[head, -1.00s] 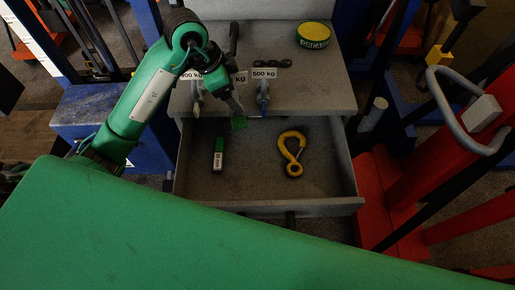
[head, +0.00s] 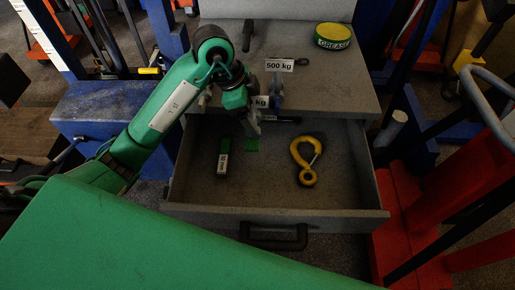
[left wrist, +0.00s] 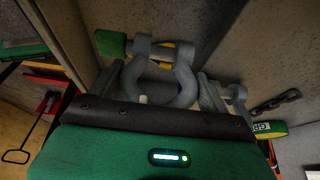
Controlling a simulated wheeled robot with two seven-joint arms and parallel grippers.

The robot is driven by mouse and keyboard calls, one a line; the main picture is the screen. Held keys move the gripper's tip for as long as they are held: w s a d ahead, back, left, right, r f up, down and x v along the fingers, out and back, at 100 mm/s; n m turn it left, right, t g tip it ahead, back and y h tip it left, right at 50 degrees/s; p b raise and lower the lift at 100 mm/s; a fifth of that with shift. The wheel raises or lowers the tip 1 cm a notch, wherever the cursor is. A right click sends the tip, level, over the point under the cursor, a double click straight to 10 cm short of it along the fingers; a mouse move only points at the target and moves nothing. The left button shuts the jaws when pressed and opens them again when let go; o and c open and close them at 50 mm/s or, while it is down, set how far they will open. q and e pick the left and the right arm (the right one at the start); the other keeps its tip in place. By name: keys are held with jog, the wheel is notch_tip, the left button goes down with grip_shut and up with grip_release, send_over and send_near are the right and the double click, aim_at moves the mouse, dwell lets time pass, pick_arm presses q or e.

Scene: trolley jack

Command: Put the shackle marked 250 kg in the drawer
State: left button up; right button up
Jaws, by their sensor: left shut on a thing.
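My left gripper (head: 254,128) is shut on a grey shackle (left wrist: 183,82), which fills the space between the fingers in the left wrist view. A green end piece (left wrist: 110,43) sits at its side and also shows below the fingers in the head view (head: 251,144). A white tag (head: 261,102) beside the gripper shows only "kg"; its number is hidden. The gripper is over the back part of the open drawer (head: 270,215). Another shackle (head: 277,92) stands on the top under a "500 kg" tag (head: 279,65). My right gripper is not in view.
A red jack (head: 420,215) is right of the drawer.

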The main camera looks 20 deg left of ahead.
pick_arm(q)
notch_tip(320, 180, down, 14)
jog(key=shift+b, duration=0.55)
jog(key=shift+f, duration=0.3)
jog(key=o, duration=1.3)
jog(key=shift+c, duration=0.2)
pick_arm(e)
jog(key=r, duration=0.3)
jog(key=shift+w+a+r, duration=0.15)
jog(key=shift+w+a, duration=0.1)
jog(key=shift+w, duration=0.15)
